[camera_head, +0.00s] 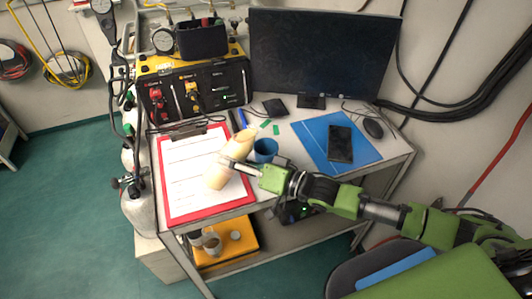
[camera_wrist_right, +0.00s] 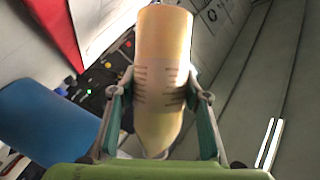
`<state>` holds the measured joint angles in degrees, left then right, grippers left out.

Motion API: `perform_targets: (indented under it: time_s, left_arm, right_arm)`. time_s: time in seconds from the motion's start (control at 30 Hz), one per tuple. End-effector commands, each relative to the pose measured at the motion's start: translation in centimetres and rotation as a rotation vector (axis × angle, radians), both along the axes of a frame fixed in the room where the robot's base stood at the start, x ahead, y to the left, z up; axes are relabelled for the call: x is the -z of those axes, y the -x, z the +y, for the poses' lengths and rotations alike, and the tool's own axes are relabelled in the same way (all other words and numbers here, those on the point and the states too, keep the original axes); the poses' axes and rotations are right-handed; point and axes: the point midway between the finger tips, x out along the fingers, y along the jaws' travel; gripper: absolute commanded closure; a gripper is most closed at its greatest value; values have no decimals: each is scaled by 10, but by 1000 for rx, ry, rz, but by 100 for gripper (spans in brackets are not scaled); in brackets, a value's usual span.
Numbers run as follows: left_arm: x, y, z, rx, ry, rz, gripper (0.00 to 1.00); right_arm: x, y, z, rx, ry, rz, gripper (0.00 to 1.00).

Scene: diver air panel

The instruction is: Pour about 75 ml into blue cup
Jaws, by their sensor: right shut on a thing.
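My right gripper (camera_head: 235,163) is shut on a cream-yellow container (camera_head: 217,177) with dark graduation marks, held over the red clipboard. The container is tilted, its upper end leaning right towards the blue cup (camera_head: 265,151). The cup stands on the table just right of it. In the right wrist view the container (camera_wrist_right: 163,55) sits between both fingers of the gripper (camera_wrist_right: 160,100), and the blue cup (camera_wrist_right: 45,118) is at the lower left. I cannot see the cup's contents or any stream. My left gripper is not in view.
The red clipboard (camera_head: 164,205) with white paper lies below the container. Behind are a gauge panel (camera_head: 225,85), a marker (camera_head: 242,118) and a monitor (camera_head: 325,50). A blue mat (camera_head: 318,125) with a phone (camera_head: 341,144) lies right, beside a mouse (camera_head: 373,128).

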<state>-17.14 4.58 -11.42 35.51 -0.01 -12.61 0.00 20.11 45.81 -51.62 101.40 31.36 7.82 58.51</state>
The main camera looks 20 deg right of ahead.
Motion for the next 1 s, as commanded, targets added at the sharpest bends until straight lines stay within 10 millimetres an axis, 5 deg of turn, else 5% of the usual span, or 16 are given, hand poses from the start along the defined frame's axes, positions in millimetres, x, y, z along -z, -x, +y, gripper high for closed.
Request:
perform_targets:
  time_s: [1.0]
  left_arm:
    - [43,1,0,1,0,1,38]
  right_arm:
    - [11,3,12,-1,-226,65,95]
